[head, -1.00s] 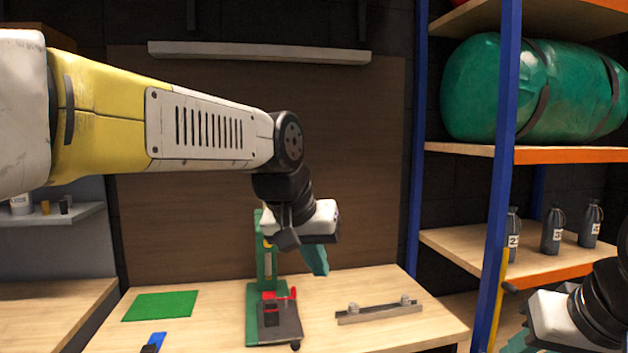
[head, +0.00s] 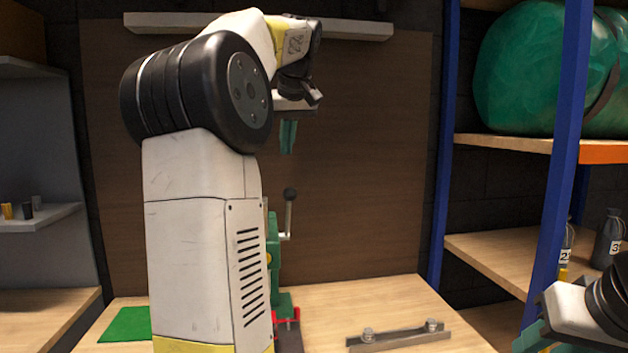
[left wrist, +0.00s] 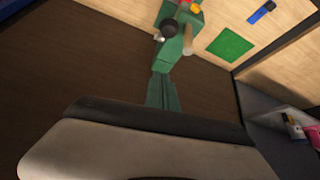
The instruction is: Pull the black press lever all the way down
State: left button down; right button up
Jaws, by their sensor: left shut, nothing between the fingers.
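The green press (head: 273,255) stands on the workbench, partly hidden behind my left arm. Its lever (head: 289,213) points upward beside the column, a grey rod with a black ball knob (head: 290,194) on top. My left gripper (head: 288,137) is shut and empty, pointing down above the knob with a clear gap in the head view. In the left wrist view its fingers (left wrist: 162,92) point toward the press (left wrist: 182,40), with the black knob (left wrist: 168,28) beyond their tips. My right gripper (head: 532,338) is at the lower right, far from the press; its jaw gap is unclear.
A metal bar with bolts (head: 398,336) lies on the bench (head: 410,300) right of the press. A green mat (head: 127,324) lies to the left. A shelf rack with a blue post (head: 556,180) stands at right. A pale ledge (head: 350,28) runs along the wall behind.

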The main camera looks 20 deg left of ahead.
pick_arm(q)
jog(key=shift+w+a+f, duration=0.1)
jog(key=shift+w+f, duration=0.05)
jog(key=shift+f, duration=1.4)
jog(key=shift+w+a+f, duration=0.1)
jog(key=shift+w+f, duration=0.1)
jog(key=shift+f, duration=1.4)
jog(key=shift+w+f, duration=0.15)
jog(key=shift+f, duration=1.4)
